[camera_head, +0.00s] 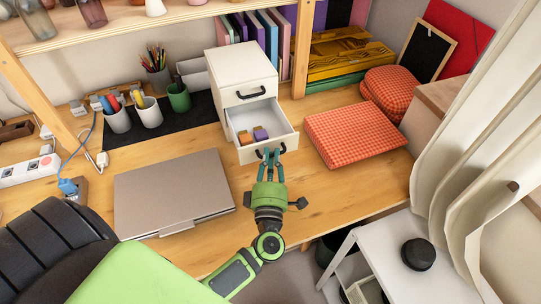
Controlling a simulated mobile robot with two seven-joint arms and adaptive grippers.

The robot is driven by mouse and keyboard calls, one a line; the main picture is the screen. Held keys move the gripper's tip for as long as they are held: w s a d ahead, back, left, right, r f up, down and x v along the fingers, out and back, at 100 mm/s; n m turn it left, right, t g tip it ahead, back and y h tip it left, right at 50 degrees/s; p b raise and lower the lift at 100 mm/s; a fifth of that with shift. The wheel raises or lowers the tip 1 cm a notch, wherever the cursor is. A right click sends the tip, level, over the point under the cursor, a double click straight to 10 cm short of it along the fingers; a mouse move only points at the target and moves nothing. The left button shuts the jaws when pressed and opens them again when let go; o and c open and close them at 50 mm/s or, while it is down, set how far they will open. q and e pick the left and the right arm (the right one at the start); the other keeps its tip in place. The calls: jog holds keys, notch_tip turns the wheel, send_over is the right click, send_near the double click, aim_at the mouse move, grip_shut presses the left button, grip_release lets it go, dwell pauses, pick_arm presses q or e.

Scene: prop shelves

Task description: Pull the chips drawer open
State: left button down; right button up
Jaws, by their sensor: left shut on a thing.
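A small white drawer cabinet (233,65) stands on the wooden desk. Its upper drawer (248,93) is shut and has a dark handle. Its lower drawer (286,122) is pulled out and holds a few small orange-brown and purple items (260,133). My left gripper (269,156) is shut on the dark handle (262,153) at the front of this lower drawer. The fingers partly hide the handle. My right gripper is not in view. No label shows that tells which drawer is the chips drawer.
A closed laptop (172,192) lies left of my gripper, and a red checked cushion (356,134) lies to the right. Cups (148,113) with pens stand on a dark mat behind.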

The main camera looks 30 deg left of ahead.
pick_arm(q)
jog(key=shift+s+d+f, duration=0.1)
jog(key=shift+d+f, duration=0.05)
jog(key=c, duration=1.2)
grip_release()
jog(key=shift+s+d, duration=0.1)
jog(key=shift+s, duration=0.2)
jog(key=v, duration=1.1)
jog(key=shift+s+d, duration=0.2)
jog(key=shift+s, duration=0.1)
